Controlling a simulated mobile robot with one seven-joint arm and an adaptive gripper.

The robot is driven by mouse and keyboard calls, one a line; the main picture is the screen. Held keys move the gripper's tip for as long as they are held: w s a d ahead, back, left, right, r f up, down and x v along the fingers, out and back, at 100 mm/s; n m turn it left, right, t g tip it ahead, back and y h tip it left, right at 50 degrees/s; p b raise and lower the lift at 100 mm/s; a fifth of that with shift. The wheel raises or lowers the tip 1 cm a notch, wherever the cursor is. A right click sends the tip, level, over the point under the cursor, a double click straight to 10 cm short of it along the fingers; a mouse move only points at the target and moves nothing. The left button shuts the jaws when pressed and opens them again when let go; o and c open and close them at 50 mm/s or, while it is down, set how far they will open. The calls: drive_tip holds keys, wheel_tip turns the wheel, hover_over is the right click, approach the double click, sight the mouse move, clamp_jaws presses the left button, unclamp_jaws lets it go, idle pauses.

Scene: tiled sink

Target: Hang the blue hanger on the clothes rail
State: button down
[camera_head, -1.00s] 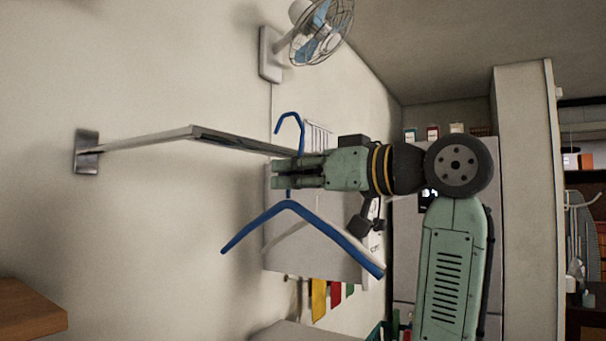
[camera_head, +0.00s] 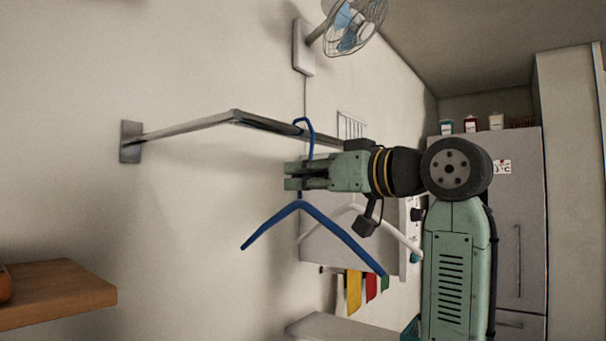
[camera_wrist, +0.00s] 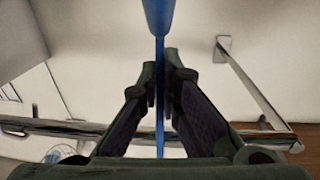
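The blue hanger (camera_head: 301,205) hangs upright from my gripper (camera_head: 290,176), with its shoulders below the fingers. My gripper is shut on its neck; the wrist view shows the blue strip (camera_wrist: 159,95) between the fingers (camera_wrist: 168,95). The hook rises above the fingers and its curved top sits at the clothes rail (camera_head: 205,123). The hook overlaps the rail in the head view; I cannot tell whether it rests on it. The metal rail runs from a wall bracket, bends, and passes behind my gripper. It also crosses the lower wrist view (camera_wrist: 60,126).
A white hanger (camera_head: 405,238) shows behind the blue one. A wall fan (camera_head: 350,27) is above the rail. A wooden shelf (camera_head: 60,290) is at lower left, a grey fridge (camera_head: 515,220) at right. Yellow and red cloths (camera_head: 354,290) hang below.

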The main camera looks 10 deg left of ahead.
drive_tip(key=shift+f, duration=0.2)
drive_tip(key=c, duration=1.7)
unclamp_jaws()
drive_tip(key=v, duration=1.2)
drive_tip(key=shift+d, duration=0.1)
